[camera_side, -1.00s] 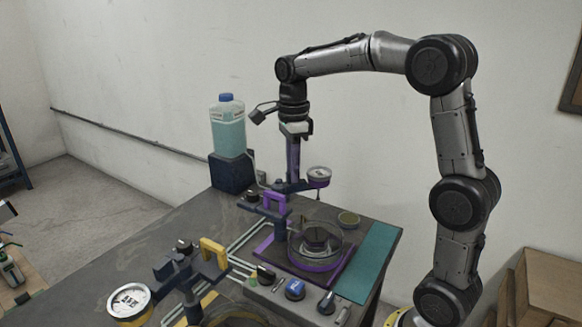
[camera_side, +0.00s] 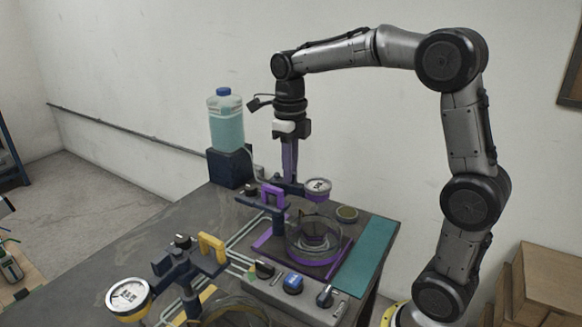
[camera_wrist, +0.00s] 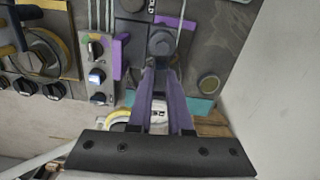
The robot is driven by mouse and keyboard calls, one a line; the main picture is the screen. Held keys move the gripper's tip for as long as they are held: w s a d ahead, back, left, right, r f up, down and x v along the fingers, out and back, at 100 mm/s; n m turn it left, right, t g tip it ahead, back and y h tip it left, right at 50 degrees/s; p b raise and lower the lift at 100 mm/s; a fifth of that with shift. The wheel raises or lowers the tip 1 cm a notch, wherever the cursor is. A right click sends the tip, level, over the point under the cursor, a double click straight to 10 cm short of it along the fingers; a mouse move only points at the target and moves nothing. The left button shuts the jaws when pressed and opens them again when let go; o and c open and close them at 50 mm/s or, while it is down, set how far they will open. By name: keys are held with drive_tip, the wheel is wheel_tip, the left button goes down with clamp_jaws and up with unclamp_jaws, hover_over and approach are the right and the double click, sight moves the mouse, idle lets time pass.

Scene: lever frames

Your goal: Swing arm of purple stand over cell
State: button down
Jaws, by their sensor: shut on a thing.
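The purple stand's dark swing arm (camera_side: 293,188) carries a white-faced purple gauge (camera_side: 318,188) at its right end. A purple handle (camera_side: 274,194) is to the left of it. The cell, a clear round dish (camera_side: 314,240), sits on a purple-edged base in front of the gauge. In the side view the gauge appears just above the dish's back rim, not centred over it. My gripper (camera_side: 289,178) points down and is shut on the swing arm. In the wrist view the fingers (camera_wrist: 166,85) flank a grey knob-like part, and part of a white dial (camera_wrist: 158,113) shows between them.
A yellow-handled stand (camera_side: 212,246) with its own gauge (camera_side: 130,296) stands at the front left. A control box with knobs (camera_side: 292,284) is in front of the cell. A blue bottle (camera_side: 226,125) stands at the back left. A teal strip (camera_side: 366,257) at the right is clear.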

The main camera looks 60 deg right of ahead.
drive_tip(key=shift+a+r+m, duration=0.1)
drive_tip(key=shift+a+m, duration=0.05)
drive_tip(key=shift+m, duration=0.35)
drive_tip(key=c, duration=0.8)
unclamp_jaws()
drive_tip(key=shift+c, duration=0.2)
wheel_tip(320, 180, up, 14)
idle(0.4)
